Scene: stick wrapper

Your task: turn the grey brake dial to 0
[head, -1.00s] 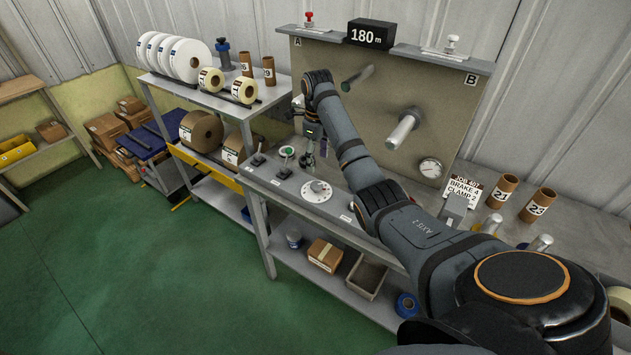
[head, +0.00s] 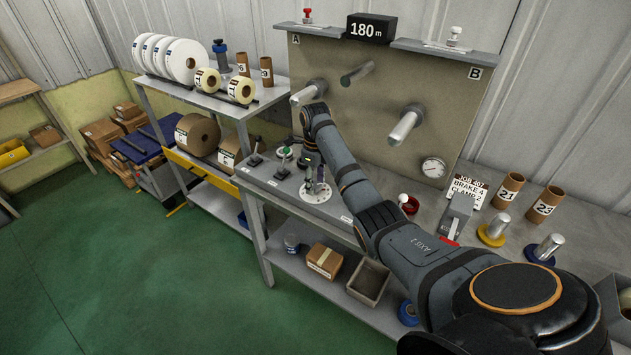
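The brake dial (head: 313,197), a pale round scale plate with small marks, lies on the grey console top in the middle of the head view. My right gripper (head: 316,184) points down over the dial's centre, its fingertips at the knob. The fingers hide the grey knob and its pointer, so I cannot read its setting. The gripper is small and dark here, and I cannot tell whether its fingers are closed on the knob. A job card (head: 466,190) at the right reads brake 4, clamp 2. My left gripper is not in view.
Small levers (head: 255,158) and a green button (head: 284,152) sit left of the dial. Right of my arm are a grey lever box (head: 456,215) and cardboard cores (head: 510,188).

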